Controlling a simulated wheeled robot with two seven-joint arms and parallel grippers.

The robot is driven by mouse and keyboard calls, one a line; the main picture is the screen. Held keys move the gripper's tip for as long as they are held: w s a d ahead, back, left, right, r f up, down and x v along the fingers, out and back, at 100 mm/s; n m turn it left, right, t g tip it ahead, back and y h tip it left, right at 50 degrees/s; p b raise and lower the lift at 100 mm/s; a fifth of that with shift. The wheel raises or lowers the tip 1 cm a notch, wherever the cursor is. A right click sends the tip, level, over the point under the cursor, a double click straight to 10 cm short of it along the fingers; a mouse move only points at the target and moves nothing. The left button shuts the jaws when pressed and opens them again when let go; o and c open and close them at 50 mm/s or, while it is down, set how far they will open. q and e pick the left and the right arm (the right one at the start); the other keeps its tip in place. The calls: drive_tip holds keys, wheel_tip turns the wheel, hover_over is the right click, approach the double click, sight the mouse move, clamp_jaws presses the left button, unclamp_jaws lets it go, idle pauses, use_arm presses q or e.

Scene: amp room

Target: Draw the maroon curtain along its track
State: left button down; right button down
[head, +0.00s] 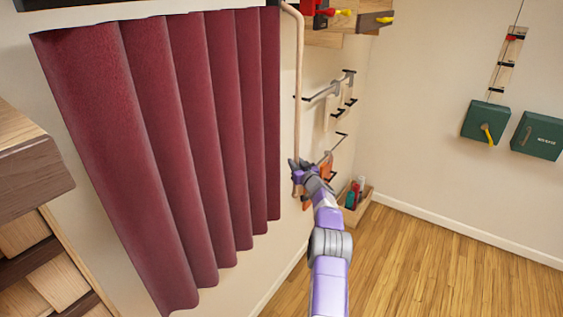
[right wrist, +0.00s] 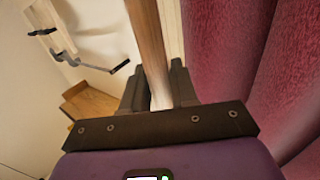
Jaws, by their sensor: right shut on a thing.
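The maroon curtain (head: 150,130) hangs in folds along the wall in the head view, spread from the left to beside a pale wand. It also shows at the right of the right wrist view (right wrist: 230,50). The pale wooden wand (head: 299,90) hangs down beside the curtain's right edge. My right gripper (head: 298,168) is shut on the wand near its lower end. In the right wrist view the wand (right wrist: 148,45) runs between the two dark fingers (right wrist: 155,90). The track is mostly out of view at the top. My left gripper is not in view.
Wall hooks (head: 335,90) and a wooden shelf (head: 345,25) are right of the wand. A small wooden bin (head: 358,210) stands by the wall. Green boxes (head: 486,120) hang on the right wall. A wooden cabinet (head: 30,165) is at left. The floor (head: 430,265) at right is clear.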

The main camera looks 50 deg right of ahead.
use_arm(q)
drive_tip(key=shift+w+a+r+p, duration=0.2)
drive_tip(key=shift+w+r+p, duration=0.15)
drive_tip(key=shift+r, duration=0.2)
use_arm(e)
drive_tip(key=shift+w+d+r, duration=0.1)
drive_tip(key=shift+w+d, duration=0.05)
drive_tip(key=shift+d, duration=0.7)
drive_tip(key=c, duration=1)
unclamp_jaws()
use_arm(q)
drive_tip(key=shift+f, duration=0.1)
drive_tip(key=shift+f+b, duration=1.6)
use_arm(e)
drive_tip(key=shift+v, duration=3.75)
